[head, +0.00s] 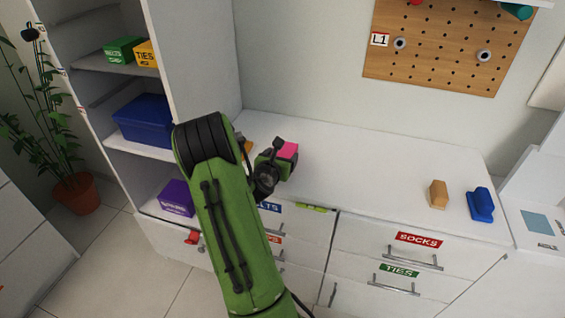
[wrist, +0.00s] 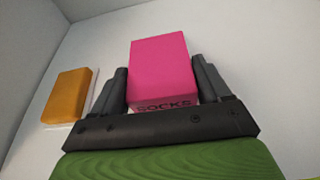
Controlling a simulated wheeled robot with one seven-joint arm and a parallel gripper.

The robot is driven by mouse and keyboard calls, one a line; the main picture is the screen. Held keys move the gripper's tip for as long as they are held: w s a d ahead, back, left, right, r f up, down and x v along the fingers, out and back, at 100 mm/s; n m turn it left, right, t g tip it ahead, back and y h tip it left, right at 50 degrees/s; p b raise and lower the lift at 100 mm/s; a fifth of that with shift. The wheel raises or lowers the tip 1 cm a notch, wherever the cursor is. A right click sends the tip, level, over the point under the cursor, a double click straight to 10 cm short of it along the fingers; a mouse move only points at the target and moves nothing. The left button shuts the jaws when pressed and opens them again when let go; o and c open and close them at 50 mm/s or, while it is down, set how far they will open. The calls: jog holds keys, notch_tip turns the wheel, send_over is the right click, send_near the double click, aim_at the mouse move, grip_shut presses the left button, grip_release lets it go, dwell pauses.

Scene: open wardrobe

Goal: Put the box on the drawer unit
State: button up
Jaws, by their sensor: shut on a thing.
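The pink box (wrist: 162,72), marked SOCKS, stands between the two fingers of my gripper (wrist: 163,85) in the wrist view. My gripper is shut on it, with a finger against each side. In the head view the pink box (head: 288,151) shows past my gripper (head: 276,153), over the left part of the white top of the drawer unit (head: 375,175). I cannot tell whether the box touches the top. Its lower part is hidden by my gripper and arm.
An orange box (wrist: 68,96) lies left of my gripper. A tan block (head: 438,194) and a blue object (head: 481,204) stand at the right of the top; the middle is clear. The open shelves (head: 120,150) at left hold several boxes. A pegboard (head: 440,45) hangs behind.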

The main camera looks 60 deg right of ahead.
jog(key=o, duration=1.3)
jog(key=w+a+r+m+t+y+b, duration=0.1)
jog(key=a+r+m+y, duration=0.3)
jog(key=a, duration=0.6)
jog(key=a+r+m+t+y, duration=0.1)
jog(key=a+m+y, duration=0.1)
jog(key=a+m, duration=0.6)
jog(key=w+a+r+m+t+y+b, duration=0.1)
jog(key=a+r+m+y, duration=0.15)
jog(key=a, duration=1.05)
jog(key=s+a+r+m+y, duration=0.1)
jog(key=s+a, duration=0.2)
jog(key=a, duration=0.2)
jog(key=s+a+r+m+y, duration=0.2)
jog(key=a, duration=0.3)
jog(key=s+a+r+m+y, duration=0.1)
jog(key=s+a+m+y, duration=0.1)
jog(key=a, duration=0.4)
jog(key=shift+s+r+y, duration=0.2)
jog(key=shift+s+y, duration=0.05)
jog(key=shift+s, duration=0.55)
jog(key=shift+r+p, duration=0.1)
jog(key=shift+p, duration=0.25)
